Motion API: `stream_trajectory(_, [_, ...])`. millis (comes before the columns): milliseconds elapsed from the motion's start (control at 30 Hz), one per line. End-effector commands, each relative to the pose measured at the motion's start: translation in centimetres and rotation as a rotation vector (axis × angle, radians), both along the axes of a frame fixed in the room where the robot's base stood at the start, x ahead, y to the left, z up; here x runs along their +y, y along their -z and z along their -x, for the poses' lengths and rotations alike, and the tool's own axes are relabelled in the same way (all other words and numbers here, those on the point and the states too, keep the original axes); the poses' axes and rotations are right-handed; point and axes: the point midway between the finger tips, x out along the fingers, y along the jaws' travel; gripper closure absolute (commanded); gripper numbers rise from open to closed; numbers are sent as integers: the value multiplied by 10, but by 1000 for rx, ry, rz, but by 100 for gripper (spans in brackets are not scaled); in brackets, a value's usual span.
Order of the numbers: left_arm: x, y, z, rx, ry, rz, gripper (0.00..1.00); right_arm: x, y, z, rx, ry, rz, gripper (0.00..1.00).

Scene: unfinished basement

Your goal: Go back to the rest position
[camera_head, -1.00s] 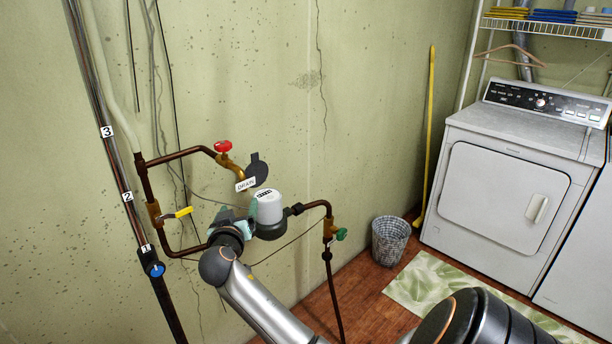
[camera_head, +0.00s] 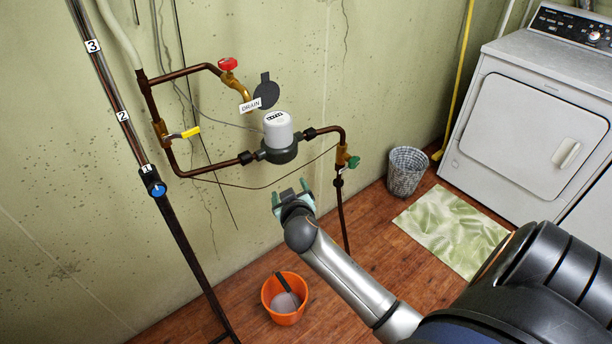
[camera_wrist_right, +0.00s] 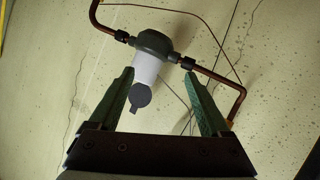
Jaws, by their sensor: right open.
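My right gripper (camera_head: 292,196) is open and empty in the head view. It is just below the water meter (camera_head: 278,138) and apart from it, with its arm reaching in from the lower right. In the right wrist view its two green fingers (camera_wrist_right: 160,100) are spread wide. The meter (camera_wrist_right: 148,66), with its dark lid hanging open, shows between and beyond them. My left gripper is not in view.
Copper pipes carry a red valve (camera_head: 228,65), a yellow-handled valve (camera_head: 186,133) and a green valve (camera_head: 353,162) on the wall. An orange bucket (camera_head: 285,298), a wastebasket (camera_head: 407,171) and a leaf-patterned mat (camera_head: 452,230) are on the floor. A white dryer (camera_head: 535,130) stands right.

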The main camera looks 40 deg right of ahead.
Motion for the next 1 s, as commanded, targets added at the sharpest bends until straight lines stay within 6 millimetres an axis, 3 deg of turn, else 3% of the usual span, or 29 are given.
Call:
stream_trajectory(767, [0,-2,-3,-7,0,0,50,8,10,6,19,-28,-11,19])
stream_trajectory(867, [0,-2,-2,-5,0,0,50,20,28,18,52,-72,-28,19])
stream_trajectory(1000, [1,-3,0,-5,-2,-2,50,63,78,63,141,-218,-103,19])
